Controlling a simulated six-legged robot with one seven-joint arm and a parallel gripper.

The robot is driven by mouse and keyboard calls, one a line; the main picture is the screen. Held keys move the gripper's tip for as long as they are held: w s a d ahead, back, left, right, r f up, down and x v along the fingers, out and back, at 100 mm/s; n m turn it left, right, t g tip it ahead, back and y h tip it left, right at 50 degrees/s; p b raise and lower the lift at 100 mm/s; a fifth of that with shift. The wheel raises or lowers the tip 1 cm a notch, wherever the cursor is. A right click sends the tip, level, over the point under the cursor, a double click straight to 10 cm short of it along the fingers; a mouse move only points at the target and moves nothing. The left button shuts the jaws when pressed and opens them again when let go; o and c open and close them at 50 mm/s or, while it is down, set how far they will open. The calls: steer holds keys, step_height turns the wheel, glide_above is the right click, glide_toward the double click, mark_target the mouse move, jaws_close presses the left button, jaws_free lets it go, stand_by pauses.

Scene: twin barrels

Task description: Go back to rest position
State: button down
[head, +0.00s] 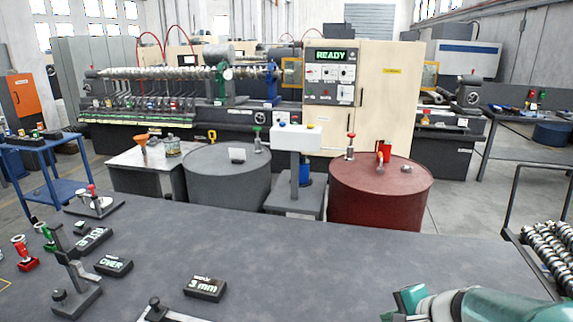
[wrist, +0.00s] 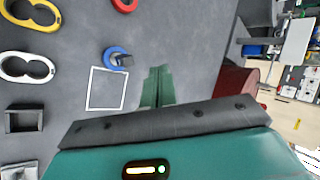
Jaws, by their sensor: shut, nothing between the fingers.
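My gripper (wrist: 157,78) shows in the wrist view as two green fingers pressed together with nothing between them. It is over the dark grey tabletop (wrist: 190,60), to the right of a white outlined rectangle (wrist: 107,69) and a blue ring (wrist: 109,55) with a dark piece at it. In the head view only part of my teal arm (head: 480,306) shows at the lower right. The gripper's fingers cannot be made out clearly there.
Labelled dark blocks (head: 204,289) and small stands (head: 78,290) occupy the table's left part; its middle right is clear. Beyond its far edge stand a grey barrel (head: 228,182) and a red barrel (head: 380,200). A rack of metal screws (head: 550,250) is at right.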

steer(key=s+a+r+n+g+h, duration=0.1)
steer(key=s+a+r+n+h, duration=0.3)
steer(key=s+a+r+n, duration=0.5)
steer(key=s+a+n, duration=0.1)
steer(key=s+n, duration=0.1)
steer(key=n, duration=0.3)
steer(key=shift+a+r+g, duration=0.15)
steer(key=shift+r+g, duration=0.2)
steer(key=shift+g, duration=0.05)
